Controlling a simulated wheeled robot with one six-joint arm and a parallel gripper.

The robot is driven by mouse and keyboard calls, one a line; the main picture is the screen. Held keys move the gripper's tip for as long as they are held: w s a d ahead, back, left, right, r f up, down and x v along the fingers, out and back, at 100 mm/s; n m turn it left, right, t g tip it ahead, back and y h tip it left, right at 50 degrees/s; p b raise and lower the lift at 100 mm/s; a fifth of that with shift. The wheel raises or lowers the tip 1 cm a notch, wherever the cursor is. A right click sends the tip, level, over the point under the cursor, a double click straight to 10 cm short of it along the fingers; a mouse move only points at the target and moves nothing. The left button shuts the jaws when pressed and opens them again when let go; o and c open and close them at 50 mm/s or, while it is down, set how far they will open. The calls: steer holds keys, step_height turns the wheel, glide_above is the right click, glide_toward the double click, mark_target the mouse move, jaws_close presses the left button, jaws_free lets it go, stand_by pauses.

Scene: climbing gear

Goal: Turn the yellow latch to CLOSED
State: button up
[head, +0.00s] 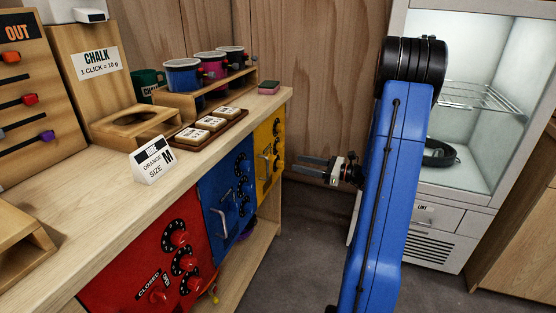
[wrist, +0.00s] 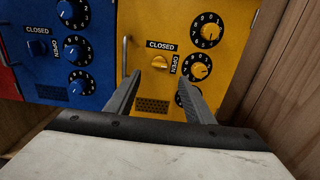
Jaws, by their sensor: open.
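The yellow latch (wrist: 160,62) is a small round knob with a raised grip on the yellow door (wrist: 212,72). A CLOSED label (wrist: 161,46) is above it and an OPEN label (wrist: 175,64) is to its right. I cannot tell clearly which label the grip points to. My gripper (wrist: 160,77) is open and empty. In the wrist view the latch shows between and just above its fingertips. In the head view my gripper (head: 304,166) points left at the yellow door (head: 267,152), with a gap between them.
Yellow dials (wrist: 208,34) sit right of the latch, and a handle (wrist: 124,56) is to its left. The blue door (head: 228,193) and red door (head: 145,262) adjoin. The counter (head: 85,205) is above. A wooden wall (wrist: 279,80) is close on the right.

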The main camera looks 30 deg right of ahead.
mark_target(275, 158)
steer(key=x, duration=1)
steer(key=shift+w+a, duration=0.15)
steer(key=shift+a, duration=0.05)
steer(key=c, duration=1)
steer(key=shift+c, duration=0.2)
